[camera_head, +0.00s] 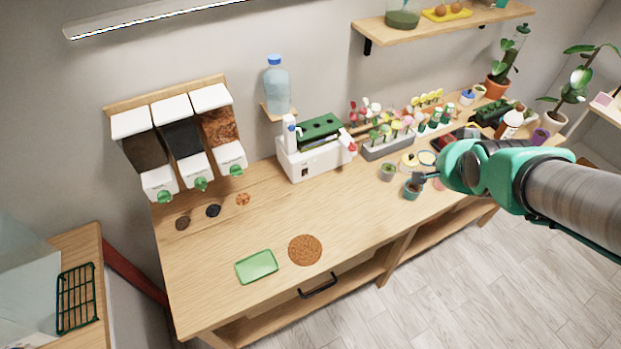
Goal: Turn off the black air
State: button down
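I cannot clearly pick out a black air device in this view. A dark, red-edged object (446,143) lies at the right of the bench, partly hidden behind my arm. A black-and-green tray-like object (490,112) sits farther back. A white machine with a green top (315,158) stands at the back middle of the bench, with a small dark spot on its front. My gripper (418,179) comes in from the right and shows small and dark over the small teal pot (412,189). I cannot tell whether it touches the pot, or whether its fingers are open.
Three wall dispensers (182,140) hang at the left. A water bottle (277,85) stands behind the machine. A green tray (257,267) and a round cork mat (305,250) lie at the front. Flower holders (386,148) and small pots crowd the right. The left-middle bench is mostly clear.

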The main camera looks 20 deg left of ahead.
jog(key=w+a+f+m+t+y, duration=0.1)
jog(key=w+a+f+y, duration=0.1)
jog(key=w+a+f, duration=0.4)
jog(key=w+a+f+m+y, duration=0.1)
jog(key=w+a+f+y, duration=0.15)
jog(key=a+f, duration=0.65)
jog(key=s+a+f+m+y+b, duration=0.1)
jog(key=s+a+f+m+y, duration=0.2)
jog(key=a+f, duration=0.9)
jog(key=shift+s+a+f+y+b, duration=0.3)
jog(key=shift+s+f, duration=0.35)
jog(key=shift+f, duration=0.6)
jog(key=b, duration=0.1)
send_near(306, 173)
jog(key=f, duration=0.2)
jog(key=w+f, duration=0.1)
jog(key=shift+a, duration=0.4)
jog(key=shift+w+a+r, duration=0.15)
jog(key=shift+w+a, duration=0.6)
jog(key=shift+a, duration=0.05)
jog(key=shift+w+a+r, duration=0.1)
jog(key=shift+w+a, duration=0.45)
jog(key=shift+w, duration=0.05)
